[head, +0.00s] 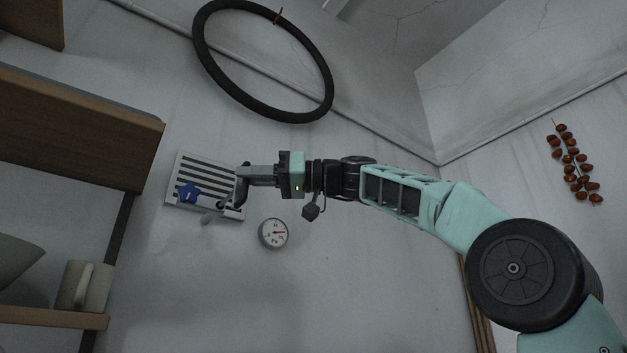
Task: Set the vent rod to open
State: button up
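The vent (177,170) is a pale plate with dark slats on the grey wall, left of the middle of the head view. A blue star-shaped piece (188,192) sits on its lower left part. A small grey knob (206,219) shows just below the vent's lower edge; it may be the end of the vent rod, whose length I cannot make out clearly. My gripper (240,186) is at the vent's right side, its fingers in front of the right edge. The fingers overlap in this view, so I cannot tell whether they hold anything.
A round dial gauge (273,233) is on the wall below my gripper. A black hose ring (215,70) hangs above. Wooden shelves (70,125) are at left, with a mug (82,287) on the lower one. A string of red pods (570,155) hangs at right.

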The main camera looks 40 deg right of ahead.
jog(key=b+v, duration=0.4)
jog(key=v, duration=1.2)
jog(key=shift+s+d, duration=0.15)
jog(key=shift+d, duration=0.05)
